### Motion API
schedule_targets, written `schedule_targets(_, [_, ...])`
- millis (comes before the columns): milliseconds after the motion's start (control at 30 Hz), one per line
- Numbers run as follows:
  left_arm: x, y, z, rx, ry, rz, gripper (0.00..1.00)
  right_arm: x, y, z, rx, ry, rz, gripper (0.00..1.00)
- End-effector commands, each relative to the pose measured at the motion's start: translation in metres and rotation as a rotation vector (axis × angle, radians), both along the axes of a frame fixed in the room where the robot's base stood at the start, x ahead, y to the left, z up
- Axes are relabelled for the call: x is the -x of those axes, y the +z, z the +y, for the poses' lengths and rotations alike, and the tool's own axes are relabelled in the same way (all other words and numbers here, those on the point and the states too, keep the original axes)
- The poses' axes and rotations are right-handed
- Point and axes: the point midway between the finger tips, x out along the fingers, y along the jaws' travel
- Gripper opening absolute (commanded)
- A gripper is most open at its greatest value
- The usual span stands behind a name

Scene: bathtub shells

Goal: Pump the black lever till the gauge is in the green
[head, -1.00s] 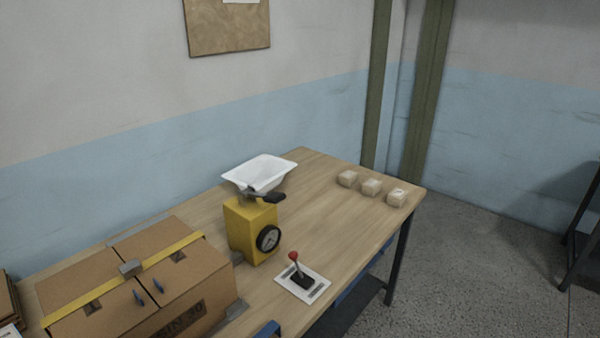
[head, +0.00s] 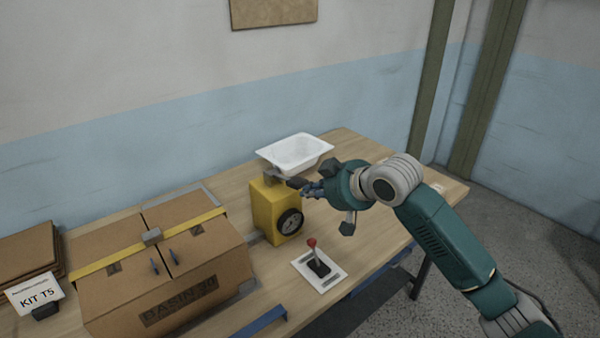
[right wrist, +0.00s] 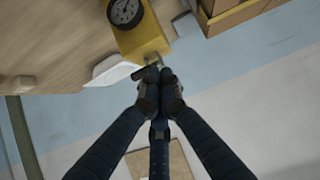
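The yellow pump box (head: 266,210) stands on the wooden table, with a white basin (head: 297,152) above it. Its round black gauge (head: 290,222) faces front; the needle and any green zone are too small to read. The black lever (head: 296,182) sticks out from the top of the box, below the basin. My right gripper (head: 310,188) is at the lever's outer end. In the right wrist view its fingertips (right wrist: 158,78) are drawn together around the black lever (right wrist: 142,72), just off the yellow box (right wrist: 143,40). My left gripper is not in view.
A red-knobbed stick on a white plate (head: 320,270) stands in front of the pump. A strapped cardboard box (head: 160,262) lies left of it, with a KIT T5 sign (head: 35,293) farther left. A blue bar (head: 258,322) is at the front edge.

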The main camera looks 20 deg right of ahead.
Motion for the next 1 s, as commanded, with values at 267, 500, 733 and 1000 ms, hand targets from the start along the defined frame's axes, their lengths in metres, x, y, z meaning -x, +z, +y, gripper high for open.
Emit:
schedule_targets(267, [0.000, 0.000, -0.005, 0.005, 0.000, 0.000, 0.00, -0.027, 0.076, -0.024, -0.043, -0.018, -0.082, 0.00])
schedule_targets(500, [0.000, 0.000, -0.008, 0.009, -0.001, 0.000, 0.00, -0.028, 0.079, -0.025, -0.048, -0.019, -0.086, 0.00])
schedule_targets(733, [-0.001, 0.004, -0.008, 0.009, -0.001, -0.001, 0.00, -0.033, 0.077, -0.023, -0.049, -0.019, -0.084, 0.00])
schedule_targets(1000, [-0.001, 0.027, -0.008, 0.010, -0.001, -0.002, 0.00, -0.069, 0.057, -0.008, -0.050, -0.019, -0.081, 0.00])
